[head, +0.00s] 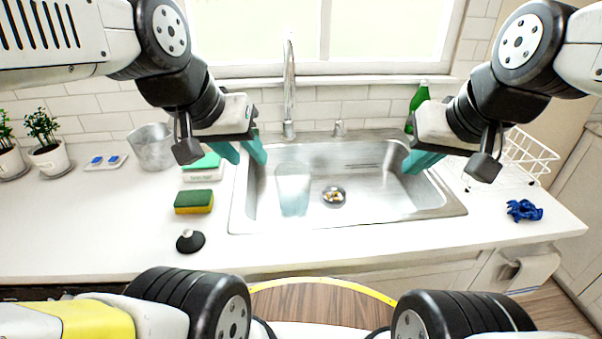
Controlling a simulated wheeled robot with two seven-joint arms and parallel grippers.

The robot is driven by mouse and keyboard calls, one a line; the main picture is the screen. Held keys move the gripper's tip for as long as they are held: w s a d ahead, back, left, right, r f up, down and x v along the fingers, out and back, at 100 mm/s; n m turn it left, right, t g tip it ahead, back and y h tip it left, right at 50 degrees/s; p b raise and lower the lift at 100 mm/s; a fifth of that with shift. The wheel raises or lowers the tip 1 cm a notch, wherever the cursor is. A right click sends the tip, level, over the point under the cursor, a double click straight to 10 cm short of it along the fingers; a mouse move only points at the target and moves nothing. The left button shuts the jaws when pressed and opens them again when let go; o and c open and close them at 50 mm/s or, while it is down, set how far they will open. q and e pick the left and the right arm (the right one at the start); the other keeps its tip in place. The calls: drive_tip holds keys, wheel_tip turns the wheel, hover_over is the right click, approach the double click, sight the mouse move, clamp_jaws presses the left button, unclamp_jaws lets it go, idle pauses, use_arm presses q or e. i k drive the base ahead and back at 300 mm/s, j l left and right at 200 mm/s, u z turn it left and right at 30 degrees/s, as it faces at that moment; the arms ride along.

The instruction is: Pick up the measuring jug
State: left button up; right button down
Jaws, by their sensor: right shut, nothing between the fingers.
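A grey, see-through jug-like vessel (150,148) stands upright on the counter at the left, against the tiled wall; it looks like the measuring jug. A pale bluish clear container (293,188) is in the left part of the sink; I cannot tell whether it is a jug or a tumbler. My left gripper (243,155) has its teal fingers apart and empty, above the sink's left rim, between the two vessels. My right gripper (418,163) is shut and empty above the sink's right side. Neither gripper touches a vessel.
The sink (440,211) has a tall faucet (289,90) behind it. A green-and-yellow sponge (194,202), a black stopper (190,241) and a scale-like box (203,174) lie left. A green bottle (417,103), wire rack (530,155) and blue cloth (524,210) are right. The front-left counter is clear.

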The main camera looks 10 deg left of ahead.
sight(292, 178)
drive_tip(key=u, duration=2.25)
drive_tip(key=l+z, duration=0.1)
drive_tip(key=z, duration=1.8)
drive_tip(key=k+j, duration=0.1)
drive_tip(key=j, duration=0.7)
drive_tip(key=k+z, duration=0.05)
